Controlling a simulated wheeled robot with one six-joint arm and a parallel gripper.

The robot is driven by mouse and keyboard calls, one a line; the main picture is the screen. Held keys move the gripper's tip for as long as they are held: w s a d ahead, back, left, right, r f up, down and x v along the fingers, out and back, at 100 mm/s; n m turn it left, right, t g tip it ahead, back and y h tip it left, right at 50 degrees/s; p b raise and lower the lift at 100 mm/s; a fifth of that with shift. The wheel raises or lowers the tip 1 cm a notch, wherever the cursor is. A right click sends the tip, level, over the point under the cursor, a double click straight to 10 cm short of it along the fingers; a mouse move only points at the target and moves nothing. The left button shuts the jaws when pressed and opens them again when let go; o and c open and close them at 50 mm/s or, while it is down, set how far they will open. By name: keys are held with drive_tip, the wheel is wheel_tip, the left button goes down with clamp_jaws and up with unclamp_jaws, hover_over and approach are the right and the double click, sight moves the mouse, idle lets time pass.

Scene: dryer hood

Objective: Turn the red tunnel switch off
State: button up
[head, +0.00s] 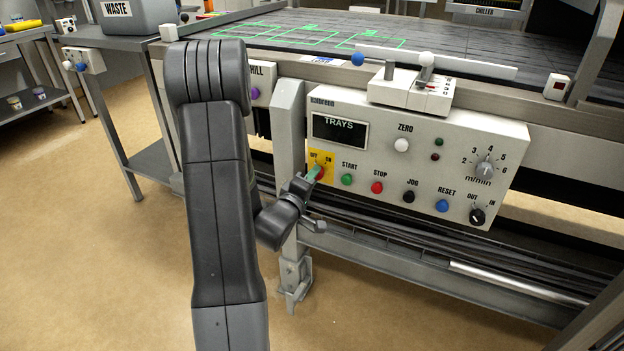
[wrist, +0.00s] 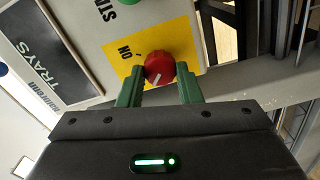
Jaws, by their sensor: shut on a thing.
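The red switch (wrist: 160,66) is a round knob with a white line, on a yellow plate (wrist: 178,38) marked ON in the wrist view. My gripper (wrist: 160,86) has its two green fingers on either side of the knob and is shut on it. The white line slants toward the lower left of that picture; I cannot tell for certain which label it points to. In the head view, my gripper (head: 314,173) reaches the yellow plate (head: 325,158) at the panel's lower left, and its fingers hide most of the knob. OFF and ON show above it.
The panel (head: 385,115) also carries a TRAYS display (head: 340,131), a green START button (head: 347,180), a red STOP button (head: 377,188), and other buttons and dials to the right. A grey post (head: 287,140) stands close left of the plate. Open floor lies in front.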

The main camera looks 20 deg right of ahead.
drive_tip(key=o, duration=1)
drive_tip(key=shift+c, duration=0.2)
drive_tip(key=v, duration=1.3)
drive_tip(key=shift+s+a+p, duration=0.25)
drive_tip(key=shift+s+p, duration=0.05)
drive_tip(key=shift+p, duration=0.1)
drive_tip(key=x, duration=1.4)
drive_tip(key=shift+b, duration=0.35)
drive_tip(key=shift+a, duration=0.15)
